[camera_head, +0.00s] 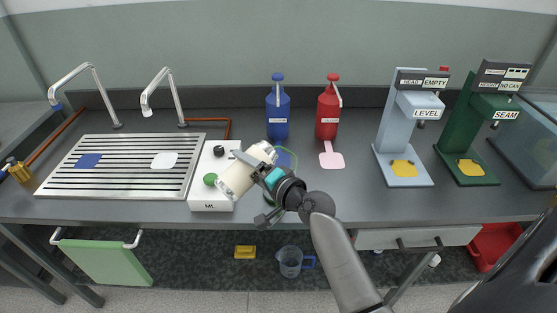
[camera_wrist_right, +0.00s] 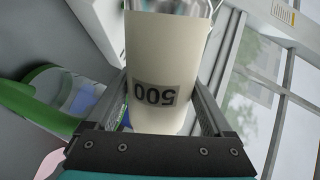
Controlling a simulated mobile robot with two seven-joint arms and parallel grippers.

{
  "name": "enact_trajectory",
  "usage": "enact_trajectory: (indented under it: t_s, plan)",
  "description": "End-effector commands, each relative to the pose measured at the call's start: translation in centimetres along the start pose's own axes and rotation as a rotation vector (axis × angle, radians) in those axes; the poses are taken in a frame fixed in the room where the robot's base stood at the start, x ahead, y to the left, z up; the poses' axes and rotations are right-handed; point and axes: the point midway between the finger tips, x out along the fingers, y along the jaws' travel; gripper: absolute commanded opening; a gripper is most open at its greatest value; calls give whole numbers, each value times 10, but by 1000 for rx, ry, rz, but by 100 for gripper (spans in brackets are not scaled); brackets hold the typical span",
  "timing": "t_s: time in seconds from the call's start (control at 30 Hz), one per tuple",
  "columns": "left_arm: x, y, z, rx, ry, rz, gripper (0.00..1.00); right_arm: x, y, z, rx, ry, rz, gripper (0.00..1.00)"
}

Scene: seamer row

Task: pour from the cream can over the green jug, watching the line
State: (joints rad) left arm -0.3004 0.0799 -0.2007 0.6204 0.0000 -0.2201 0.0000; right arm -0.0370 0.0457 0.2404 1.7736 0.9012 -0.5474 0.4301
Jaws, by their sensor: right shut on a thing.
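My right gripper (camera_head: 259,170) is shut on the cream can (camera_head: 237,180), holding it tilted above the counter, close to the white ML box. In the right wrist view the can (camera_wrist_right: 153,55) sits between the fingers, with a label reading 500 upside down. In the right wrist view the jug (camera_wrist_right: 38,78) is at the left, beside the can. Its line is not readable, and no stream is visible. My left gripper is not in view.
The white ML box (camera_head: 211,197) has a green and a black knob. A blue bottle (camera_head: 278,112) and a red bottle (camera_head: 327,115) stand behind. The slatted drain (camera_head: 110,185) is left; the level machine (camera_head: 405,175) and seam machine (camera_head: 488,165) are right.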

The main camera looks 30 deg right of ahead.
Motion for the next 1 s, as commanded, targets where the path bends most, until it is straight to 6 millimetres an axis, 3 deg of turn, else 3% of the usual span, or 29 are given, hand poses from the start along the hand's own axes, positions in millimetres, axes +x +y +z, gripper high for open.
enact_trajectory:
  t_s: [1.0]
  plan:
    - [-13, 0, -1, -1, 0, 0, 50, -1, -7, -15, 128, -25, -2, 18]
